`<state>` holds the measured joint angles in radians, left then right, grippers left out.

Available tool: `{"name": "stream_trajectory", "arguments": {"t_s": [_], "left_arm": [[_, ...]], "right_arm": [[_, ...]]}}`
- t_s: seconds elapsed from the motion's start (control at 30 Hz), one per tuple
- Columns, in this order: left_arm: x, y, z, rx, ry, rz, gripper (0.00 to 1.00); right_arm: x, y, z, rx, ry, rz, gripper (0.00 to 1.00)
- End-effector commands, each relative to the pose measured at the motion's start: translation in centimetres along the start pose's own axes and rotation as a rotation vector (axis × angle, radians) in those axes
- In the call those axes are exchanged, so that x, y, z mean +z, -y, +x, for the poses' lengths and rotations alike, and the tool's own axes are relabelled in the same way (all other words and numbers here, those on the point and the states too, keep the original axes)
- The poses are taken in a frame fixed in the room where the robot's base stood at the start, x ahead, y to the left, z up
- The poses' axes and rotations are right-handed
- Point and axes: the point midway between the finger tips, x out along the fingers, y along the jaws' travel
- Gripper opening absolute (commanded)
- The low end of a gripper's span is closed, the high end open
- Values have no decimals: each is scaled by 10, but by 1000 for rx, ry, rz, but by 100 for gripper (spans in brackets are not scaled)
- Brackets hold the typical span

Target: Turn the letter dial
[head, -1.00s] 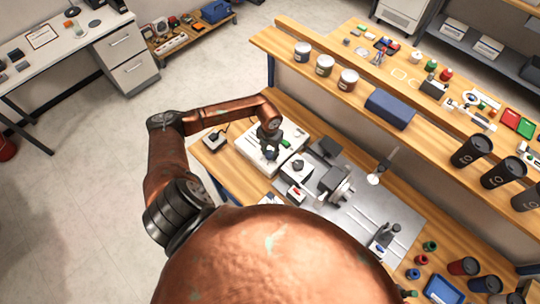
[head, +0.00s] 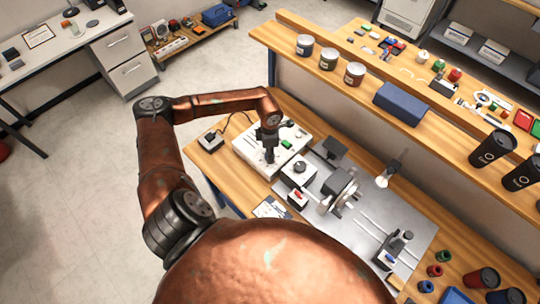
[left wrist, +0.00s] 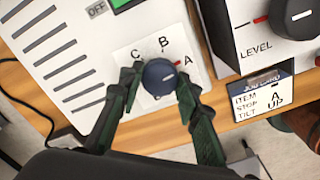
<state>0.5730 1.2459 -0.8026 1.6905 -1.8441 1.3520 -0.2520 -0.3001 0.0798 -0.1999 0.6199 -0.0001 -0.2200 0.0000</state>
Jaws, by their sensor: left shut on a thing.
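The letter dial (left wrist: 160,77) is a dark blue round knob on a white plate (left wrist: 121,54) with letters C, B and A showing around it. A lower letter is mostly hidden. The dial's red mark is at its right side, towards A. My left gripper (left wrist: 157,88) has its two dark green fingers on either side of the dial, shut on it. In the head view my left gripper (head: 270,155) reaches down onto the white control box (head: 246,152), and hides the dial. My right gripper is not in view.
A job card (left wrist: 262,92) reads ITEM, STOP A, TILT UP. A LEVEL knob (left wrist: 298,15) on a separate white box stands beside it. In the head view a metal plate (head: 405,222) with a clamp-like fixture lies right of the box. A shelf with tins (head: 329,59) runs behind.

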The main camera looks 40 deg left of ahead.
Motion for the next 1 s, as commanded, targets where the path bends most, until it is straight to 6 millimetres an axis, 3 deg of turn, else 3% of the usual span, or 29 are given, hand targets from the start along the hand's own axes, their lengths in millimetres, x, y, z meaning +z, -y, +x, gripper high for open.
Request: {"name": "stream_trajectory", "arguments": {"t_s": [0.3, 0.8, 0.83, 1.0], "left_arm": [[0, -1, 0, 1, 2, 108, 7], [1, 0, -1, 1, 2, 126, 7], [1, 0, -1, 1, 2, 126, 32], [1, 0, -1, 1, 2, 126, 43]], "right_arm": [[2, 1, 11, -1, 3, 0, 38], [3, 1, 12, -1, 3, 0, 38], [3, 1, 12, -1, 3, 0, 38], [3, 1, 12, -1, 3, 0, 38]]}}
